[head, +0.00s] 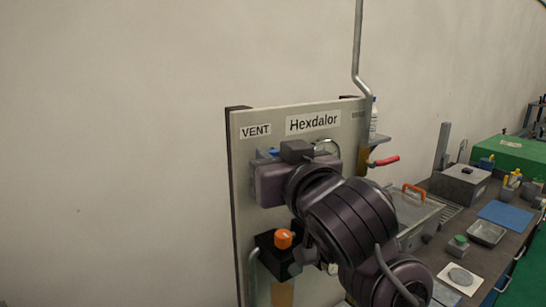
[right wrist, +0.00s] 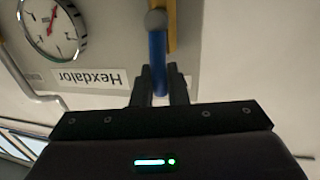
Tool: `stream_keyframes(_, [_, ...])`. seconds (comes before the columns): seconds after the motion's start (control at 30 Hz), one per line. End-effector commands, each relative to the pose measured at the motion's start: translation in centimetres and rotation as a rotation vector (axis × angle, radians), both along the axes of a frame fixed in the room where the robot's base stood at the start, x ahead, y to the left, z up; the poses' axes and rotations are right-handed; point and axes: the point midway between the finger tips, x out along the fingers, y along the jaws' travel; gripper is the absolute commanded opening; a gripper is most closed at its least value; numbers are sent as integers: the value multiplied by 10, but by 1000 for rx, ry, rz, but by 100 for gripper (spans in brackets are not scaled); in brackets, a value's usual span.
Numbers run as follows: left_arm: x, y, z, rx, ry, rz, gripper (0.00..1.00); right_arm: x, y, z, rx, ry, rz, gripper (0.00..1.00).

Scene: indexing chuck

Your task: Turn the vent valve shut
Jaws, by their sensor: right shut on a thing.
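The vent valve sits under the "VENT" label (head: 255,131) on the upright panel (head: 245,215). In the right wrist view it shows as a blue lever handle (right wrist: 158,63) with a round grey hub (right wrist: 155,19) at its top, beside a yellow pipe (right wrist: 172,30). The handle runs roughly along the pipe. My right gripper (right wrist: 160,92) is shut on the blue handle near its free end. In the head view my right gripper (head: 273,155) hides most of the valve, and only a bit of blue shows. My left gripper is not in view.
A gauge (right wrist: 52,25) is right by the valve. An orange knob (head: 283,238) on a black block is lower on the panel. A red lever (head: 384,161) sticks out at the panel's right. A cluttered workbench (head: 490,262) stands at right; the wall at left is bare.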

Motion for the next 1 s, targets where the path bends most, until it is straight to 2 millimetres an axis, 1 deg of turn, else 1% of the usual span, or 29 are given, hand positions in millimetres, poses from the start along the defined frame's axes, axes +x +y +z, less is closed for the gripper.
stream_keyframes(0.27, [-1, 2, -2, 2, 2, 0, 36, 0, 1, -1, -15, -10, 0, 0])
stream_keyframes(0.47, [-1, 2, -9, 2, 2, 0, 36, -3, 4, -2, -82, -55, -1, 0])
stream_keyframes(0.67, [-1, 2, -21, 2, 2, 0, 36, -7, 11, -5, -208, -138, -2, 0])
stream_keyframes(1.0, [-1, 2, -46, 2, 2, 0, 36, -16, 24, -12, -475, -317, -3, 0])
